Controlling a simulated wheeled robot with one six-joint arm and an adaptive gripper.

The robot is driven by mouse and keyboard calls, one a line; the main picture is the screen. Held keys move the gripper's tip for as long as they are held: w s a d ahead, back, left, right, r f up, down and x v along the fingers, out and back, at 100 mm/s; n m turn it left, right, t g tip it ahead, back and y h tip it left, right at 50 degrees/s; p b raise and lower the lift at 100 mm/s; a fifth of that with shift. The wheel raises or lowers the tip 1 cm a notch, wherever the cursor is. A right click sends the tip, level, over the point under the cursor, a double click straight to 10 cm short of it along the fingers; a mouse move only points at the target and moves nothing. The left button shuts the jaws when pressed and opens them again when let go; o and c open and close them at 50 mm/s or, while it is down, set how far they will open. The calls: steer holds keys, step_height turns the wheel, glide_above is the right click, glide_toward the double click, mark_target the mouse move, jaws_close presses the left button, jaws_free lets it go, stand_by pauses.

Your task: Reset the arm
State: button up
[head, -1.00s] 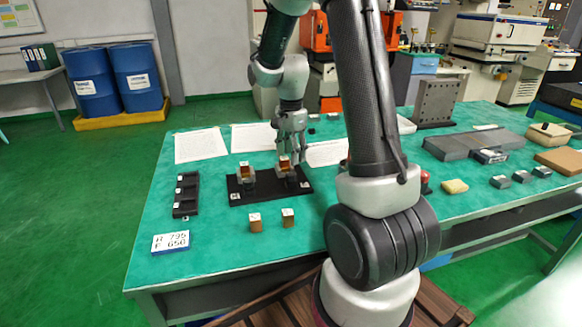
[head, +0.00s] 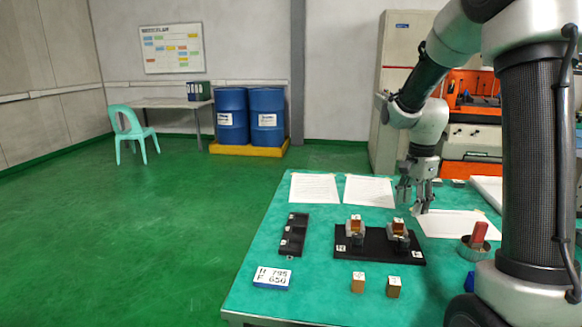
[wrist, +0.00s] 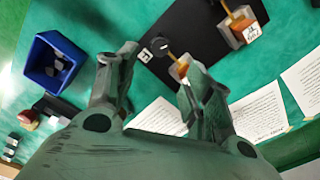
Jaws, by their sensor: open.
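My gripper (head: 414,194) is open and empty, pointing down above the table behind the right end of the black board (head: 376,252). The wrist view shows its two fingers (wrist: 160,72) spread apart, with the board beyond them. On the board stand two grey holders with copper-coloured pieces with white tops, a left piece (head: 355,225) and a right piece (head: 398,227). The right piece is close to the gripper in the picture, but the fingers look clear of it. My arm hides much of the table's right side.
Two copper-coloured blocks, left (head: 358,282) and right (head: 393,287), stand before the board. Paper sheets (head: 315,187) lie behind. A bowl with a red piece (head: 480,236) and a blue bin (wrist: 52,65) are nearby.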

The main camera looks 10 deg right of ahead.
steer(key=s+a+r+n+t, duration=0.1)
steer(key=s+r+n, duration=0.3)
steer(key=s, duration=0.4)
steer(key=s+a+r+n+t, duration=0.1)
steer(key=s+a+r+n, duration=0.1)
steer(key=s+r+n, duration=0.2)
steer(key=s+a+r+n+t, duration=0.2)
steer(key=s+r+n, duration=0.2)
steer(key=s+n, duration=0.3)
steer(key=s, duration=0.4)
steer(key=shift+s+r+n, duration=0.2)
steer(key=shift+s+n, duration=0.1)
steer(key=shift+s, duration=0.1)
